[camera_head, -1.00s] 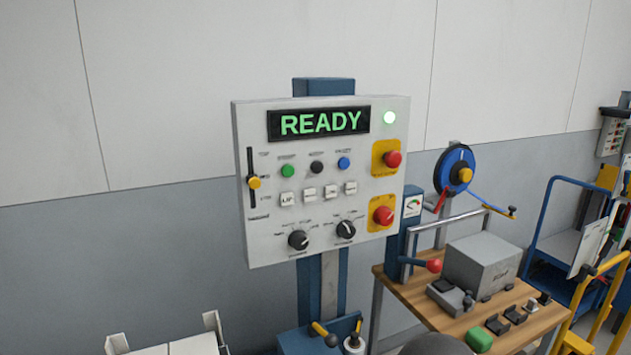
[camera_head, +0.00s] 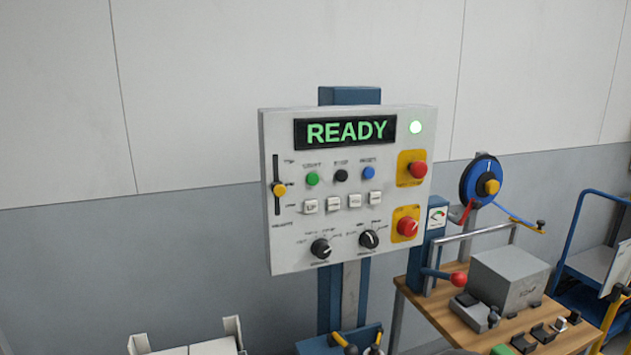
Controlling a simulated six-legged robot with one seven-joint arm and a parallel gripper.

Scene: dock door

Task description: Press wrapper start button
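The wrapper control panel (camera_head: 290,235) is a pale box on a blue post in the middle of the view. Its display (camera_head: 345,131) reads READY in green. Below the display sit a green button (camera_head: 312,179), a black button (camera_head: 341,175) and a blue button (camera_head: 369,173) in a row. The label over the green one seems to read START, but it is blurred. Two red mushroom buttons on yellow plates, an upper one (camera_head: 418,170) and a lower one (camera_head: 407,227), are at the right. My gripper does not show.
A wooden bench (camera_head: 445,317) at the lower right holds a grey box (camera_head: 508,279), a red-knobbed lever (camera_head: 458,280) and small parts. A blue strap reel (camera_head: 482,182) stands behind it. White trays (camera_head: 212,347) are at the lower left. A blue cart (camera_head: 590,262) is far right.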

